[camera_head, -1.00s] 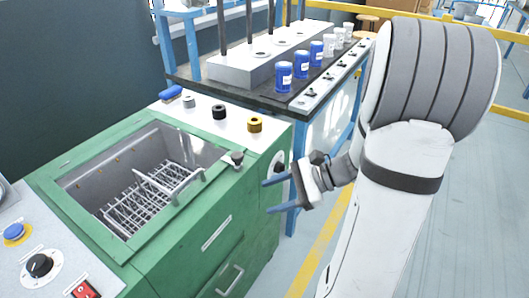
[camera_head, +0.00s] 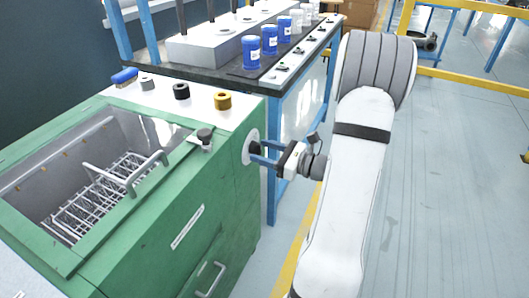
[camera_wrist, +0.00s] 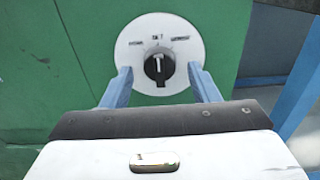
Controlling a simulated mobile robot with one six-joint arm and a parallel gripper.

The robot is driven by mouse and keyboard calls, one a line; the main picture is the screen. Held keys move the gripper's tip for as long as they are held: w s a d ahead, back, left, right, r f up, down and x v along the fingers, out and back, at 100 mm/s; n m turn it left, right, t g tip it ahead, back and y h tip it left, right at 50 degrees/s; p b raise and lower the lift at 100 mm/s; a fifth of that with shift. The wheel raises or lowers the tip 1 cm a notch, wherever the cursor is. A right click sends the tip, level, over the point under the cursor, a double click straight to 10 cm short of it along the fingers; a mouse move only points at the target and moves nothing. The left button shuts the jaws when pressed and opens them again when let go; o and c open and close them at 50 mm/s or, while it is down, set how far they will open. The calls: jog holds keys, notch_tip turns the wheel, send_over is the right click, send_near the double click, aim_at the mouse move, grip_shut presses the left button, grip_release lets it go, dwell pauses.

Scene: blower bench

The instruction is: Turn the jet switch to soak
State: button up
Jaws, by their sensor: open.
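The jet switch (camera_wrist: 159,66) is a black knob with a white pointer line on a round white dial plate (camera_wrist: 140,40). In the wrist view its pointer points up, toward the middle one of several small labels, which are too small to read surely. The dial plate also shows in the head view (camera_head: 249,146), on the side of the green machine. My gripper (camera_wrist: 162,84) is open, its two blue fingers on either side of the knob and just below it in the wrist view. In the head view my gripper (camera_head: 262,153) reaches the dial from the right; I cannot tell whether it touches the knob.
The green machine (camera_head: 150,250) has an open basin with a wire basket (camera_head: 95,195). Black, grey and yellow caps (camera_head: 222,100) and a blue brush (camera_head: 124,76) sit on its top. A bench with blue jars (camera_head: 251,52) stands behind.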

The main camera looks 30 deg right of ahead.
jog(key=shift+w+a, duration=0.3)
jog(key=shift+w, duration=0.05)
jog(key=shift+c, duration=0.2)
